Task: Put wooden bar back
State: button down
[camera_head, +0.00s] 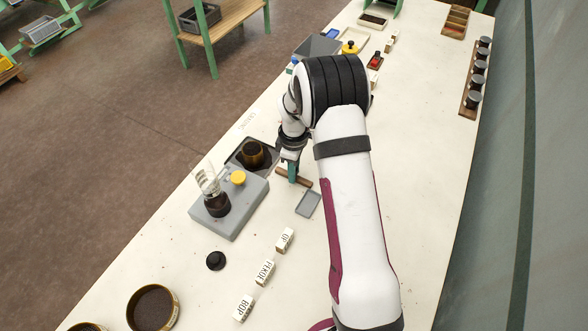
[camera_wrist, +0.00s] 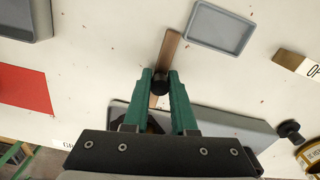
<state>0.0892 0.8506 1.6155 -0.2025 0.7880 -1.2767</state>
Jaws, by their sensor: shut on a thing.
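The wooden bar (camera_head: 306,180) is a thin brown strip at the middle of the bench, between the grey device and my arm. In the wrist view the bar (camera_wrist: 168,52) runs up and away between my green fingers, with a dark round knob on it at the fingertips. My gripper (camera_head: 290,168) points down over the bar, and in the wrist view my gripper (camera_wrist: 160,84) is shut on the bar at this knob. Part of the bar is hidden by the fingers. I cannot tell whether the bar touches the bench or is slightly raised.
A grey device (camera_head: 246,207) with a glass vessel and yellow knob stands left of the bar. A dark tray (camera_head: 236,161) holds a brass cup. A small grey tray (camera_head: 308,204) lies just in front. White label blocks (camera_head: 265,272) stand nearer.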

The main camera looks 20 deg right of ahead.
jog(key=shift+f, duration=0.1)
jog(key=c, duration=0.7)
grip_release()
notch_tip(320, 180, up, 12)
jog(key=s+a+r+m, duration=0.3)
jog(key=s+r+m, duration=0.3)
jog(key=s+r, duration=0.4)
jog(key=s+a+m, duration=0.1)
jog(key=s+m, duration=0.2)
jog(key=s, duration=0.4)
jog(key=s+a+m+y, duration=0.1)
jog(key=s+a+m, duration=0.1)
jog(key=s+m, duration=0.2)
jog(key=s+a+f+m, duration=0.1)
jog(key=s+m, duration=0.2)
jog(key=s, duration=0.7)
jog(key=shift+s+a+m+y, duration=0.2)
jog(key=shift+m+y, duration=0.2)
